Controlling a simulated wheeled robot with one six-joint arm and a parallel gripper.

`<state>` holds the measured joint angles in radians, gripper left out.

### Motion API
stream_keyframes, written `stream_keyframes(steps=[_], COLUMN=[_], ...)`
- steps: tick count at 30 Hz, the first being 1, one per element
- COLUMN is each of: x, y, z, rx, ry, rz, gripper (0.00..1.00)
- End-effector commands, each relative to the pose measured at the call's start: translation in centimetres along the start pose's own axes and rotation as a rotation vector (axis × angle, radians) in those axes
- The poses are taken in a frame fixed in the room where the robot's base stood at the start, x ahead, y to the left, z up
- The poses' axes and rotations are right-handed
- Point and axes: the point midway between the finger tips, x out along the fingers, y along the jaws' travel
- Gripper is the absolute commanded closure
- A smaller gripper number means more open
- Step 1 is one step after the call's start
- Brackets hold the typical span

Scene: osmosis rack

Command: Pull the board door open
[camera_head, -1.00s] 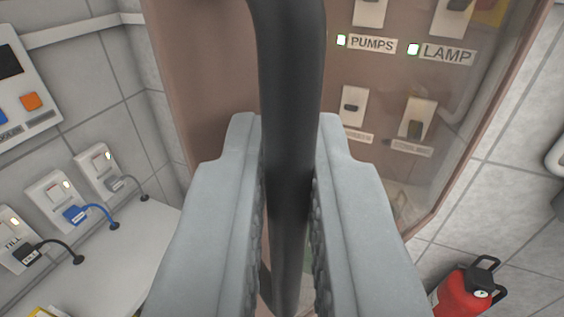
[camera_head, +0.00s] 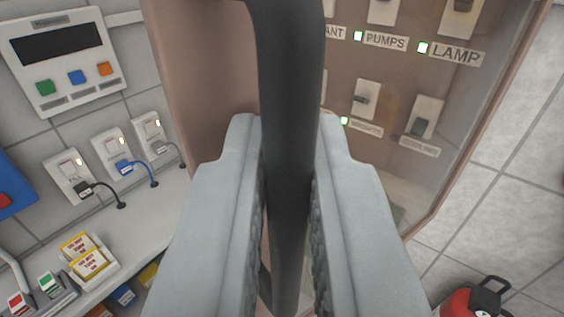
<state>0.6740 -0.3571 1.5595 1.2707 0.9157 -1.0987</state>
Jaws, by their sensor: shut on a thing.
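The board door (camera_head: 201,70) is a brown-pink frame with a clear pane, filling the middle and right of the view. Behind the pane are switches and labels such as PUMPS and LAMP, with green lights. A thick black bar handle (camera_head: 288,75) runs down the middle of the view in front of the door. My gripper (camera_head: 288,165) is shut on this handle, with one grey finger on each side. The fingers hide the lower middle of the door. I cannot tell how far the door stands open.
At left, a wall panel (camera_head: 62,50) with a dark display hangs above several switch sockets with cables. A light shelf (camera_head: 150,220) below holds yellow-white warning cards (camera_head: 88,256). A red fire extinguisher (camera_head: 462,300) stands at the bottom right on the tiled floor.

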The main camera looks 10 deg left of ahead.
Motion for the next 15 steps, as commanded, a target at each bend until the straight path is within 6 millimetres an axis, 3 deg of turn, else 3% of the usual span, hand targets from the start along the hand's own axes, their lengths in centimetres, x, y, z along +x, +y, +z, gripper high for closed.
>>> stream_keyframes(steps=[15], x=[-3.9], y=[4.4], z=[-0.1], rx=[0.000], ry=[0.001], rz=[-0.149], gripper=[1.00])
